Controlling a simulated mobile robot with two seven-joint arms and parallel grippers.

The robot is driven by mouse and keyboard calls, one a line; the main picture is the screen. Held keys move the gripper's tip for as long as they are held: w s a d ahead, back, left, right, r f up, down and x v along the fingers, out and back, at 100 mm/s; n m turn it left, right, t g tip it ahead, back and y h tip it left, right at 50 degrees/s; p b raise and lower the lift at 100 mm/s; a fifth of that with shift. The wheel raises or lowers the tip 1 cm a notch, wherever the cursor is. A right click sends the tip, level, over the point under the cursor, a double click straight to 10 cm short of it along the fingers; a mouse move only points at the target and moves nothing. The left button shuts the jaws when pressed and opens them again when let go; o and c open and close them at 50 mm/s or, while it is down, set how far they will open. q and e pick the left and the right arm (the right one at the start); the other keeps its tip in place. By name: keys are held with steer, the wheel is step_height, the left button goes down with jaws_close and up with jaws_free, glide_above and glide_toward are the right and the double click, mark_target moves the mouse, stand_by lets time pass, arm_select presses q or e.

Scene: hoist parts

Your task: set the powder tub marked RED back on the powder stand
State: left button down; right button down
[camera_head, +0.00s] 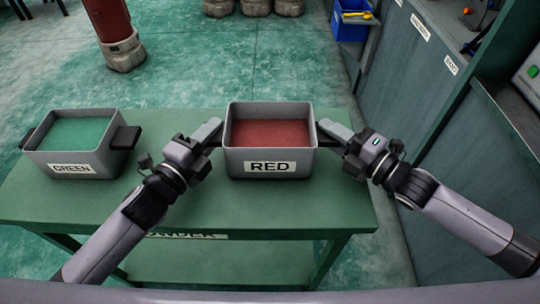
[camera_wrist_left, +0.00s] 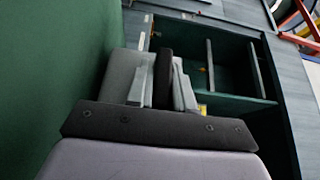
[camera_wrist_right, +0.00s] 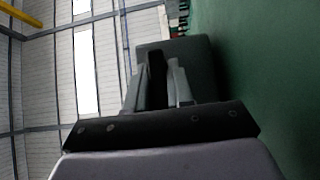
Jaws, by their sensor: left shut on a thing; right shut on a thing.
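The powder tub marked RED (camera_head: 270,167) is a grey open box with dark red powder inside. It is at the right part of the green powder stand (camera_head: 200,205), upright; I cannot tell whether its base touches the top. My left gripper (camera_head: 215,135) is shut on the tub's left handle, whose dark bar shows between the fingers in the left wrist view (camera_wrist_left: 163,80). My right gripper (camera_head: 330,135) is shut on its right handle, a dark bar (camera_wrist_right: 157,75) between the fingers in the right wrist view. The fingers hide most of both handles.
A grey tub marked GREEN (camera_head: 73,168) with green powder stands at the stand's left end. The stand's top is bare between the tubs. Grey cabinets (camera_head: 410,75) run along the right, with a blue bin (camera_head: 350,25) behind. A red cylinder (camera_head: 110,22) stands on the floor at the back left.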

arm_select(q)
steer(key=shift+f, duration=0.45)
arm_select(e)
steer(key=shift+f, duration=0.45)
arm_select(q)
steer(key=c, duration=0.9)
jaws_free()
steer(key=shift+a+f, duration=0.1)
steer(key=shift+f, duration=0.15)
arm_select(e)
steer(key=c, duration=1.4)
jaws_free()
steer(key=o, duration=0.5)
arm_select(q)
steer(key=o, duration=0.3)
steer(key=shift+r, duration=0.1)
arm_select(e)
steer(key=shift+f, duration=0.25)
steer(key=o, duration=0.3)
steer(key=shift+r, duration=0.15)
arm_select(q)
steer(key=shift+r, duration=0.1)
steer(key=shift+s, duration=0.15)
arm_select(e)
steer(key=shift+s, duration=0.1)
